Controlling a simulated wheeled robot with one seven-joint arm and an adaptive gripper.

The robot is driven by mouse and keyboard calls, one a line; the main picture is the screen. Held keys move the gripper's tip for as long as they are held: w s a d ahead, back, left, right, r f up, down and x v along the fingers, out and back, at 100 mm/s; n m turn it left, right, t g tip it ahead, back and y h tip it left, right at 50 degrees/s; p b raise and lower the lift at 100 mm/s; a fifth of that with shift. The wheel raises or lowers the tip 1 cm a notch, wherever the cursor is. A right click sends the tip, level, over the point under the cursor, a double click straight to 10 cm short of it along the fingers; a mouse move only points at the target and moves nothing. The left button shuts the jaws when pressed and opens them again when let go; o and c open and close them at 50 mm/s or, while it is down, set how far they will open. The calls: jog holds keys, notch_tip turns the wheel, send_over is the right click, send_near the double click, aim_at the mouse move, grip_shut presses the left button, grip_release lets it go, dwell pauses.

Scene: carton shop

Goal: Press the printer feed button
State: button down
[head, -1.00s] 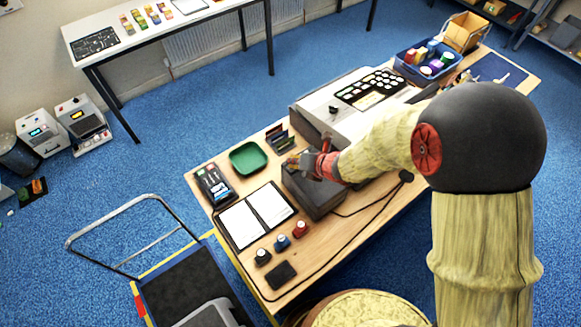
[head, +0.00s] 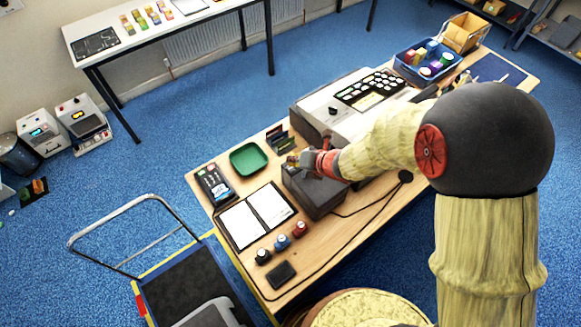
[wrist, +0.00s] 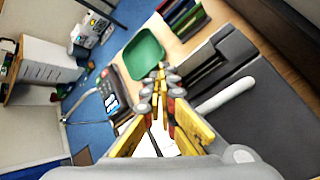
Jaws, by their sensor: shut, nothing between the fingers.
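The printer (head: 312,196) is a dark grey box on the wooden workbench, with a cable running from its side. In the wrist view the printer (wrist: 262,118) fills the right side, with a dark slot and a white strip on it. My gripper (head: 291,160) is over the printer's far left edge in the head view and hides part of it. In the wrist view the yellow and red fingers of my gripper (wrist: 162,70) are together and empty, beside the printer's edge. I cannot make out the feed button, nor whether the fingertips touch the printer.
A green tray (head: 232,160), a card terminal (head: 214,185), an open binder (head: 236,224) and several small bottles (head: 282,242) surround the printer. A larger grey machine (head: 313,108) stands behind it. A trolley (head: 190,283) is at the bench's left end.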

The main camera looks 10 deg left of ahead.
jog(key=shift+r+p, duration=1.75)
jog(key=shift+r, duration=0.8)
jog(key=w+d+r+m+t+h+b, duration=0.2)
jog(key=d+r+m+b, duration=0.1)
jog(key=d+m, duration=0.3)
jog(key=w+d+r+m+t+h+b, duration=0.1)
jog(key=w+d+r+m+h+b, duration=0.2)
jog(key=d, duration=0.4)
jog(key=s+d+r+m+h+b, duration=0.25)
jog(key=s+d+m+b, duration=0.25)
jog(key=d+m, duration=0.6)
jog(key=s+d+f+m+g+b, duration=0.1)
jog(key=s+d+m+b, duration=0.2)
jog(key=s+m, duration=0.6)
jog(key=s+d+f+m+g+b, duration=0.1)
jog(key=s+d+m+b, duration=0.2)
jog(key=s+m, duration=0.6)
jog(key=s+b, duration=0.2)
jog(key=s, duration=0.1)
jog(key=shift+s+d+g, duration=0.25)
jog(key=shift+s+g, duration=0.05)
jog(key=shift+s, duration=0.1)
